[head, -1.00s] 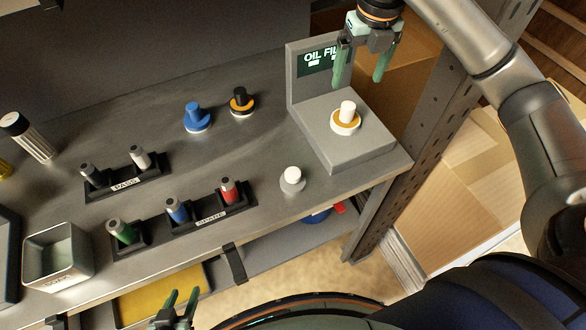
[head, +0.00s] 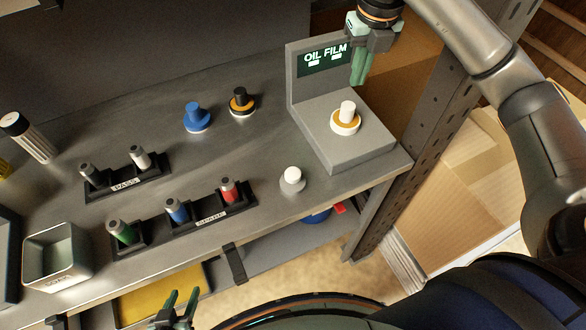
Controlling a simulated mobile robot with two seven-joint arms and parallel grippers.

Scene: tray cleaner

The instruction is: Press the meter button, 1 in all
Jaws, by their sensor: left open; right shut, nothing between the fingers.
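The grey meter (head: 365,155) stands at the right end of the bench. Its lit screen (head: 322,58) reads "OIL FILM" above two small pale blocks. A white-knobbed piece with an orange ring (head: 347,116) sits on the meter's flat base. A white round-topped knob on a pale disc (head: 292,179) stands on the bench in front of the meter; I cannot tell whether it is the meter button. My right gripper (head: 358,82) is shut and empty, above the meter beside its screen, apart from the knobs. My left gripper (head: 181,297) is open and empty below the bench's front edge.
A blue knob (head: 196,117) and a black-and-orange knob (head: 241,102) stand left of the meter. The PASS rack (head: 125,184) and SPARE rack (head: 211,214) hold cylinders. An open metal bin (head: 58,258) is at left. A metal post (head: 393,180) rises beside the meter.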

